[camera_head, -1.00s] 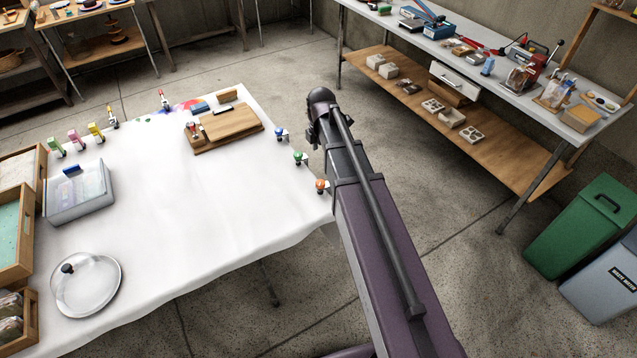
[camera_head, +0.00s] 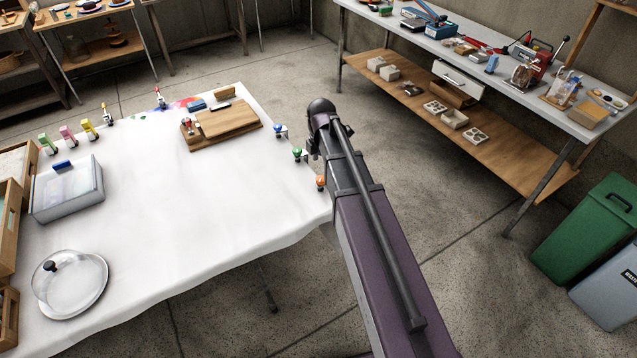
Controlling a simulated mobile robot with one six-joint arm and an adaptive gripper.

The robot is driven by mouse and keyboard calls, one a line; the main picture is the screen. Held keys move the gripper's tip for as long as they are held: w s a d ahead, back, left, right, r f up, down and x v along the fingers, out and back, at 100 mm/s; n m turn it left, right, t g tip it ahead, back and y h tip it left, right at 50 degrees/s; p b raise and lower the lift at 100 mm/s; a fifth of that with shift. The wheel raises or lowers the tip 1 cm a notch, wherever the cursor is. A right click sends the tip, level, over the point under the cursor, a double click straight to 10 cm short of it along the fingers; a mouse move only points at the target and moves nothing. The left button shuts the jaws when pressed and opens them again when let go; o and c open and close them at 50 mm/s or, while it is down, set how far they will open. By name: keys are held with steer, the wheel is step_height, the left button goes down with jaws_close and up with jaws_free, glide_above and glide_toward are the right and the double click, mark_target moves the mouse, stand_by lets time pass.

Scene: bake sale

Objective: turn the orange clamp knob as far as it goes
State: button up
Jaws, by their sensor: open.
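The orange clamp knob (camera_head: 320,182) sits at the right edge of the white-covered table, close beside my arm in the picture. It is small here, and its turned position cannot be made out. A green knob (camera_head: 297,153) and a blue knob (camera_head: 280,130) sit on similar clamps farther along the same edge. My arm reaches up from the bottom, just right of the orange knob. Its dark rounded far end is beyond the green knob in the picture. My gripper's fingers do not show; my arm appears to hide them.
The white table (camera_head: 190,230) holds a wooden board (camera_head: 228,127), a lidded tub (camera_head: 68,190) and a domed plate (camera_head: 70,284). More coloured clamps line its far-left edge. A workbench (camera_head: 470,65) and a green bin (camera_head: 588,232) stand right. Bare floor lies between.

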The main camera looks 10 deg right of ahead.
mark_target(320, 179)
steer(key=shift+f+b, duration=2.85)
steer(key=shift+f, duration=0.3)
jaws_close()
steer(key=shift+a, duration=0.25)
steer(key=shift+d, duration=0.2)
